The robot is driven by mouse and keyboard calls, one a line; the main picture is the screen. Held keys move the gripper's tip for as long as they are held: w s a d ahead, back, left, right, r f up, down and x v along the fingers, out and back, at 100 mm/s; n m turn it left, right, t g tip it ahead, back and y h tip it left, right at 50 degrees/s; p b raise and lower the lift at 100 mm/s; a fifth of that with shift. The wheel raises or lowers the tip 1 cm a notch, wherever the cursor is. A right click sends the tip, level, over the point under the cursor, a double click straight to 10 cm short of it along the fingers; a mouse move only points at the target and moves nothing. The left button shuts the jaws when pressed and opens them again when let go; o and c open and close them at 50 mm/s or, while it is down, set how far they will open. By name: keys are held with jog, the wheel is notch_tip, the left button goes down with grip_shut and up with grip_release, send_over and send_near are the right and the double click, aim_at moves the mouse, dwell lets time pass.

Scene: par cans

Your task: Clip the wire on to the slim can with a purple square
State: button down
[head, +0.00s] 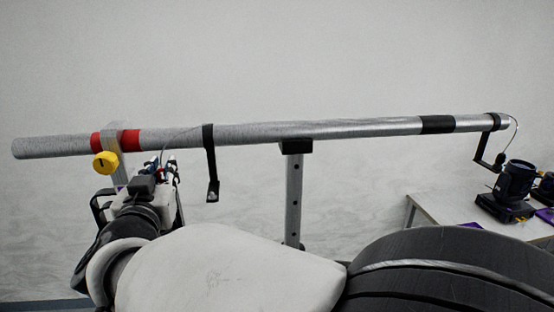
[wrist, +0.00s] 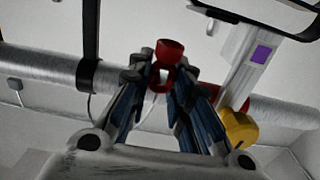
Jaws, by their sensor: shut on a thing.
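My gripper (wrist: 162,84) is shut on a red clip (wrist: 171,50), the end of a thin wire, part of which shows below the fingers (wrist: 150,110). In the head view, my gripper (head: 167,164) is just below the pipe, right of the yellow knob (head: 104,162). The slim can (wrist: 245,55) is pale, with a purple square (wrist: 260,55), at the upper right in the wrist view, apart from the clip. A black bracket above it (wrist: 270,18) is partly cut off. In the head view, the can is mostly hidden behind my arm.
The grey pipe (head: 280,132) runs across the view, with red bands (head: 126,140) and a post (head: 294,200) under it. A black hanging bracket (head: 211,165) is close to my gripper's right. A dark can (head: 515,178) stands on a table (head: 435,210) at far right.

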jog(key=shift+s+a+p, duration=0.2)
jog(key=shift+a+p, duration=0.15)
jog(key=shift+a, duration=0.35)
jog(key=shift+s+a+p, duration=0.15)
jog(key=shift+a+p, duration=0.2)
jog(key=shift+a, duration=0.35)
jog(key=shift+f+b, duration=0.45)
jog(key=shift+f, duration=0.9)
dwell(1.5)
jog(key=c, duration=1.4)
grip_release()
notch_tip(320, 180, up, 10)
jog(key=shift+r, duration=0.1)
